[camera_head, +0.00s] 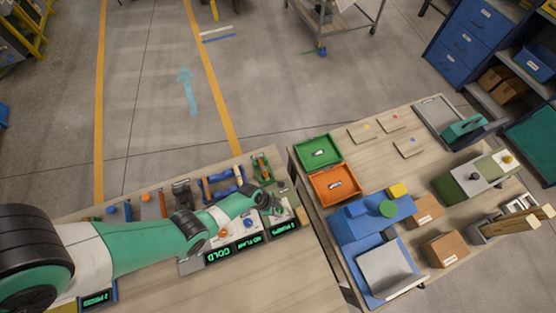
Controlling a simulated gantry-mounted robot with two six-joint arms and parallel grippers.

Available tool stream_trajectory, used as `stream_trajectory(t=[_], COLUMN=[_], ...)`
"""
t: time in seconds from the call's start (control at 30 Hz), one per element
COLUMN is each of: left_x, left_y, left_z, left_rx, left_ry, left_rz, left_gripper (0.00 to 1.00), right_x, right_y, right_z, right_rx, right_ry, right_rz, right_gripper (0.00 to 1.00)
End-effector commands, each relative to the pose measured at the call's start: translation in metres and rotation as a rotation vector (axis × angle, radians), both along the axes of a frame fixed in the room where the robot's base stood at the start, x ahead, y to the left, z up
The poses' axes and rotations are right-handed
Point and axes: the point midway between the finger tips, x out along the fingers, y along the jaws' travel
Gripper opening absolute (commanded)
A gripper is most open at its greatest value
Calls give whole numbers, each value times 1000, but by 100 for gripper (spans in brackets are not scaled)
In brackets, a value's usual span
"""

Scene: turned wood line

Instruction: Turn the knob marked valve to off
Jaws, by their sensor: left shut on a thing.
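The gripper is shut on a small knob there, which the fingers mostly hide. The box has a dark display with green text (284,229). The neighbouring box has a green display (250,243), and another display reads COLD (217,255). The knob labels are too small to read, so I cannot tell the valve mark or the pointer's setting. My right gripper is not in view.
The right bench holds a green tray (318,151), an orange tray (336,184), a blue machine (362,217) and cardboard boxes (441,250).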

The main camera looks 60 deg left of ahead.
Motion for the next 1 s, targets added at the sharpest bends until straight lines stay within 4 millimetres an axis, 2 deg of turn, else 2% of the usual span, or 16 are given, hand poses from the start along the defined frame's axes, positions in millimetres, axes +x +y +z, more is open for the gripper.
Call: stream_trajectory(t=[0.53, 1.0], left_x=[-1, 0], left_y=[-4, -6], left_z=[0, -2], left_rx=[3, 1], left_ry=[-1, -2], left_rz=[507, 923], left_gripper=[0, 0], right_x=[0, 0], right_y=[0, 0], right_z=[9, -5], right_rx=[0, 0], right_ry=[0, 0], right_rz=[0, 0], right_gripper=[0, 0])
